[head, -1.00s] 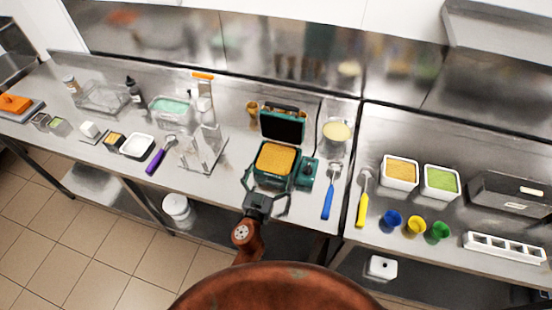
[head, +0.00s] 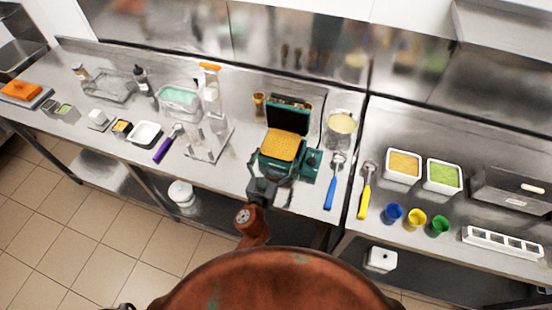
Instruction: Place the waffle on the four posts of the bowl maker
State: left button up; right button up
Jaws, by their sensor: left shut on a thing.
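The waffle (head: 285,146) is a golden square with a grid pattern, at the open teal waffle maker (head: 268,168). The maker's dark lid stands up behind it. My left gripper (head: 277,172) is at the waffle's front edge and shut on it. The fingertips are small and partly merge with the maker, and I cannot tell how far the waffle is clear of the lower plate. My right gripper is not in view.
A blue-handled tool (head: 330,193) and a yellow-handled one (head: 364,200) lie to the right. A purple-handled scoop (head: 162,152) and a white dish (head: 145,133) lie left of the bowl maker. A batter bowl (head: 342,124) stands behind the blue tool.

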pick_arm(q)
jog(key=s+a+r+p, duration=0.2)
jog(key=s+a+r, duration=0.6)
jog(key=s+r, duration=0.25)
pick_arm(e)
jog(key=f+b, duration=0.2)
jog(key=b, duration=0.2)
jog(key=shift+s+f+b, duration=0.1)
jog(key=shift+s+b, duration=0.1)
jog(key=shift+b, duration=0.15)
pick_arm(q)
jog(key=s+a+f+n+y, duration=0.3)
jog(key=s+a+f+y, duration=0.2)
jog(key=a+f, duration=0.4)
jog(key=s+a, duration=0.1)
jog(key=a, duration=0.2)
jog(key=shift+s+a+f+n+t+y, duration=0.3)
jog(key=shift+s+a+t, duration=0.05)
jog(key=shift+t, duration=0.05)
